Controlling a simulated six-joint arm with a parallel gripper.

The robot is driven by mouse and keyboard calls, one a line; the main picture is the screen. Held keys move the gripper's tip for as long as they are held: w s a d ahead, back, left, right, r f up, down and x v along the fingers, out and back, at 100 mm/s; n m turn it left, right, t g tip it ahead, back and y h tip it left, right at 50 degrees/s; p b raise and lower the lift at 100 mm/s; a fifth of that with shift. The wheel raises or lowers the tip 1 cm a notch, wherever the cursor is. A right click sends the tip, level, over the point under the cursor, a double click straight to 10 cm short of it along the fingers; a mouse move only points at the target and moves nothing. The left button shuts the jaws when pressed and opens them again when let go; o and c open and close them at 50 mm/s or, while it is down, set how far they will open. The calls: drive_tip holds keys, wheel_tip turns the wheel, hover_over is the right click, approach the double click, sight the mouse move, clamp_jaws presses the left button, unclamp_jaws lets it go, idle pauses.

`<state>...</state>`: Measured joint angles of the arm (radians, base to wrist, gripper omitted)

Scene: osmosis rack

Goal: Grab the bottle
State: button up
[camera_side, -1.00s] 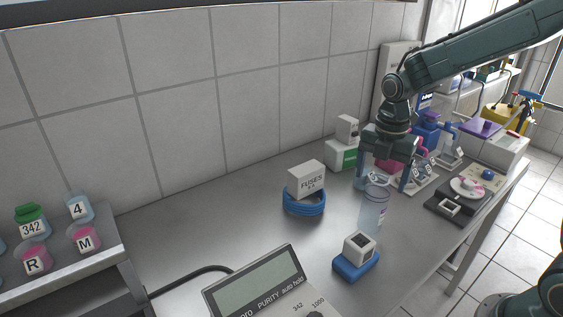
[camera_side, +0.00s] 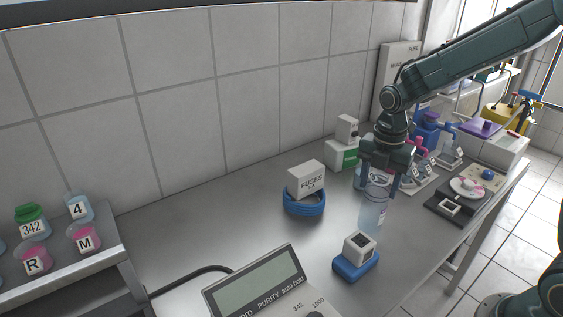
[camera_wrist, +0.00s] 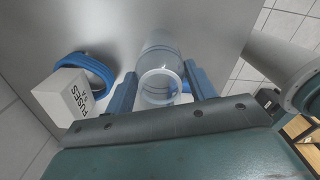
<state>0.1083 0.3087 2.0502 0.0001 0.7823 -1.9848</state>
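A clear, open-topped bottle (camera_side: 374,212) stands upright on the grey bench in the side view. My gripper (camera_side: 377,188) points down over it, with its fingers around the bottle's upper part. In the wrist view the bottle (camera_wrist: 160,78) lies between the two blue fingers of my gripper (camera_wrist: 160,85), its round mouth facing the camera. The left finger shows a gap to the bottle. The right finger is close to it, and I cannot tell whether it touches. The gripper is open.
A white FUSES box (camera_side: 306,179) sits on a blue cable coil (camera_side: 304,204) left of the bottle. A blue-based white block (camera_side: 356,257) stands in front. A meter (camera_side: 262,287) is at the front. Several bottles and devices crowd the right end of the bench.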

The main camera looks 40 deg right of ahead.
drive_tip(key=shift+c, duration=1.2)
drive_tip(key=shift+r, duration=0.1)
wheel_tip(320, 180, up, 20)
drive_tip(key=shift+w+a, duration=0.1)
